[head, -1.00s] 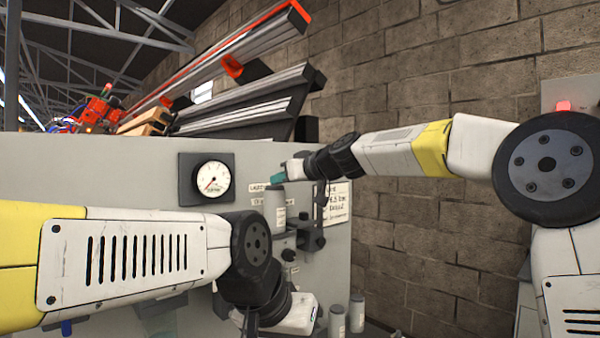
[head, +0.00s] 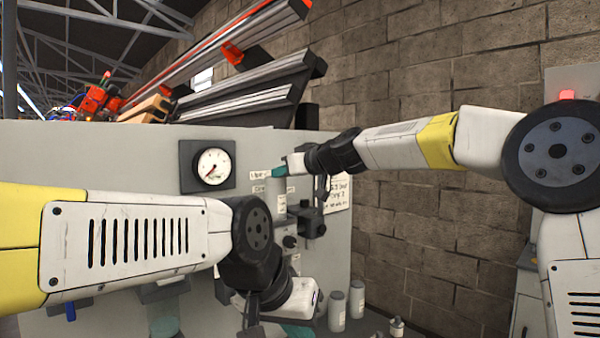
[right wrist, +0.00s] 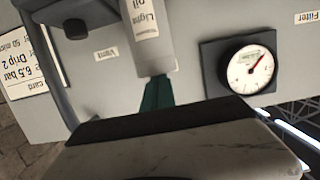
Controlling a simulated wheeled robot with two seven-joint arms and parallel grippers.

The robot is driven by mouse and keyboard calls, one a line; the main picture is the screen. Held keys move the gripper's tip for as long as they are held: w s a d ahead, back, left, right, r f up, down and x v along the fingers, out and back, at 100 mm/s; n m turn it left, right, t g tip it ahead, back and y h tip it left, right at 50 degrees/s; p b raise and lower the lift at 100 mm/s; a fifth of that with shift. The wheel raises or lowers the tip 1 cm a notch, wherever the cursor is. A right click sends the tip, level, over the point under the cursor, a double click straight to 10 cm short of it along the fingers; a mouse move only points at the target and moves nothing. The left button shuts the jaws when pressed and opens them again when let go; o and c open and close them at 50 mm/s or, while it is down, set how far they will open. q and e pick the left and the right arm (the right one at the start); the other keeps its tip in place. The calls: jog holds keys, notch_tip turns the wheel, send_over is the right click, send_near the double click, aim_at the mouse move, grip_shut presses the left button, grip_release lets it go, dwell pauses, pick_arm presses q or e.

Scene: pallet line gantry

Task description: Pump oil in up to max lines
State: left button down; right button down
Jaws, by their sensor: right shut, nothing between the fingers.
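A pale cylinder labelled "Light oil" (right wrist: 146,38) hangs on the grey panel in the right wrist view, which shows the panel upside down. It also shows in the head view (head: 279,207). My right gripper (head: 279,172) is shut and empty, its teal fingers at the cylinder's upper end. In the right wrist view the fingers (right wrist: 157,95) overlap that end; I cannot tell whether they touch. No max lines are readable. My left gripper (head: 297,331) is low in the head view, cut by the bottom edge, its jaws unclear.
A round gauge (head: 213,166) is on the panel left of the cylinder. Dark knobs and fittings (head: 311,222) sit beside it, with a written card (head: 338,192) to the right. Small bottles (head: 337,311) stand below. A brick wall (head: 420,235) is behind.

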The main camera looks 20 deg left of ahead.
aim_at(280, 178)
jog(key=shift+f, duration=0.35)
notch_tip(280, 178, up, 6)
jog(key=shift+a+f, duration=0.1)
jog(key=v, duration=1.1)
jog(key=s+d+f+m+h, duration=0.2)
jog(key=s+d+f, duration=0.3)
jog(key=d+f, duration=0.3)
jog(key=s+d+f+m+h, duration=0.3)
jog(key=s+d+f+h, duration=0.2)
jog(key=d+f, duration=0.3)
jog(key=shift+d+f+m, duration=0.2)
jog(key=shift+d+m, duration=0.1)
jog(key=shift+d, duration=1.7)
jog(key=shift+s, duration=0.1)
jog(key=s+d+f+m+g+h, duration=0.1)
jog(key=s+d+f+m+h, duration=0.2)
jog(key=s+d+f, duration=1.1)
jog(key=m, duration=0.2)
jog(key=shift+d+m+g+h, duration=0.25)
jog(key=shift+m+g+h, duration=0.05)
jog(key=shift+h, duration=0.1)
